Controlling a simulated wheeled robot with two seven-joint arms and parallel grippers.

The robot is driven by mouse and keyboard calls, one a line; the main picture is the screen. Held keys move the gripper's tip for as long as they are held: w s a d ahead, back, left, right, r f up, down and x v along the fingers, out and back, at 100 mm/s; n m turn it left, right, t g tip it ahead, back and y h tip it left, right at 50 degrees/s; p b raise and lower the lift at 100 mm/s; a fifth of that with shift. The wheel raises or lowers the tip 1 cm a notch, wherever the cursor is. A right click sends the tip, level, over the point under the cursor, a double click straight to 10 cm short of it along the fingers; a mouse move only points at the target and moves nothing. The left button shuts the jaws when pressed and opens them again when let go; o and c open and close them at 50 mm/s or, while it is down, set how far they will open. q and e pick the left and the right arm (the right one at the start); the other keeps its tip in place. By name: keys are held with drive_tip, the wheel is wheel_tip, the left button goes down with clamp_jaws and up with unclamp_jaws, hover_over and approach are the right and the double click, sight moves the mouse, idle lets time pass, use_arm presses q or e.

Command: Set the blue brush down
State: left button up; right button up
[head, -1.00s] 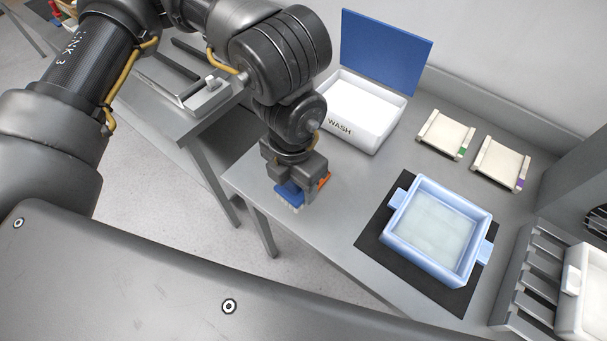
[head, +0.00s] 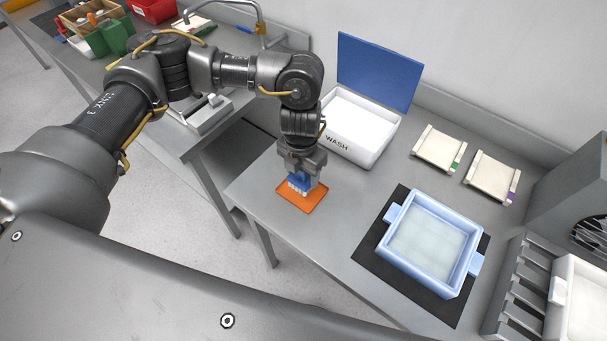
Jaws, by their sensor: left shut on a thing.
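The blue brush (head: 298,182) has a blue body and pale bristles pointing down. My left gripper (head: 302,168) is shut on it from above, near the left front part of the grey table. An orange mat (head: 312,204) lies flat on the table under the brush. The bristles are over the mat's back left part; I cannot tell whether they touch it. The gripper hides the top of the brush. My right gripper is not in view.
A white WASH bin (head: 360,130) with a raised blue lid (head: 378,70) stands just behind. A light blue tray (head: 467,274) sits on a black mat (head: 372,264) to the right. Two pale plates (head: 438,147) lie at the back. The table's front edge is close.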

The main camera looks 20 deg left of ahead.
sight(303, 179)
use_arm(q)
drive_tip(key=shift+w+a+f, duration=0.1)
drive_tip(key=shift+w+f, duration=0.45)
drive_tip(key=shift+f, duration=0.2)
drive_tip(key=shift+w+f, duration=0.1)
drive_tip(key=shift+f, duration=1.4)
drive_tip(key=shift+f, duration=0.1)
drive_tip(key=o, duration=0.4)
drive_tip(key=shift+f, duration=0.1)
drive_tip(key=o, duration=0.5)
